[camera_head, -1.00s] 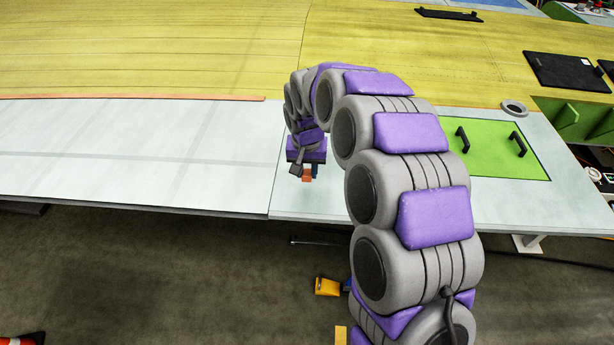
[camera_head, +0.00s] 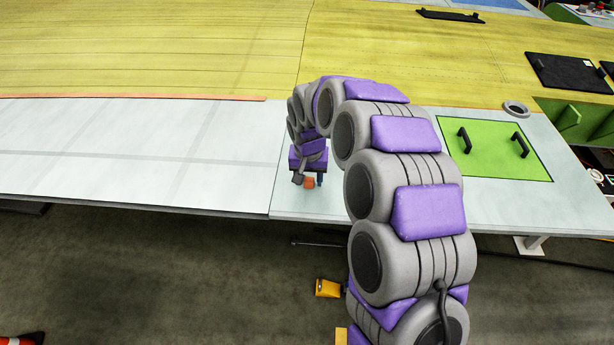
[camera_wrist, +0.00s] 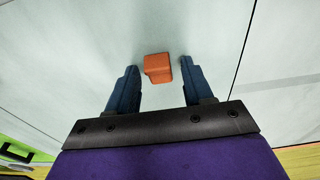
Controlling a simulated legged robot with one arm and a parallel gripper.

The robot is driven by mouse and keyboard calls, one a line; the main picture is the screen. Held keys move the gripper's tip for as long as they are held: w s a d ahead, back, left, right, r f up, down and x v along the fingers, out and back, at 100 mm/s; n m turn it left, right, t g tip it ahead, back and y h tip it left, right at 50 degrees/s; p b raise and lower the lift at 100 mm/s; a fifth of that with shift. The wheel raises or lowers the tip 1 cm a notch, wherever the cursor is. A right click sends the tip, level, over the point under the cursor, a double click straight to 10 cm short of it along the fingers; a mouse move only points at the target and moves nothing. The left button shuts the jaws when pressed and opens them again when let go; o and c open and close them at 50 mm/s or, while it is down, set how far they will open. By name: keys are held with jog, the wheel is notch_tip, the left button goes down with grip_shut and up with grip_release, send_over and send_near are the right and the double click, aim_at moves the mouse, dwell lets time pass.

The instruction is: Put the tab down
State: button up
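The tab is a small orange block (camera_wrist: 158,68) with a step in its shape. In the wrist view it sits between the tips of my two blue fingers, with a gap on each side. My gripper (camera_wrist: 160,70) is open around it and does not appear to touch it. In the head view the tab (camera_head: 309,182) shows just under my gripper (camera_head: 309,180), over the pale table top (camera_head: 240,170) near its front edge. It appears to rest on the table, though its underside is hidden.
A green panel with two black handles (camera_head: 490,150) lies to the right. A grey ring (camera_head: 516,108) and a black plate (camera_head: 567,72) are farther back. The yellow wing surface (camera_head: 180,50) fills the back. The pale table left of my gripper is clear.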

aim_at(310, 186)
jog(key=shift+o, duration=0.2)
jog(key=shift+d, duration=0.45)
notch_tip(310, 186, up, 12)
jog(key=s+p, duration=0.1)
jog(key=s+d+r+g, duration=0.1)
jog(key=s+d, duration=0.3)
jog(key=s, duration=0.3)
jog(key=s+d+r, duration=0.2)
jog(key=s+d, duration=0.2)
jog(key=s, duration=0.3)
jog(key=s+d+r+g, duration=0.1)
jog(key=s+d, duration=0.3)
jog(key=s, duration=0.3)
jog(key=s+d+f, duration=0.1)
jog(key=s+d, duration=0.1)
jog(key=s, duration=0.7)
jog(key=s+d+f+g, duration=0.1)
jog(key=s+d+f, duration=0.1)
jog(key=s, duration=0.7)
jog(key=shift+s+d+f, duration=0.25)
jog(key=shift+s, duration=0.15)
notch_tip(310, 186, down, 2)
jog(key=shift+f+b, duration=0.2)
jog(key=shift+b, duration=0.85)
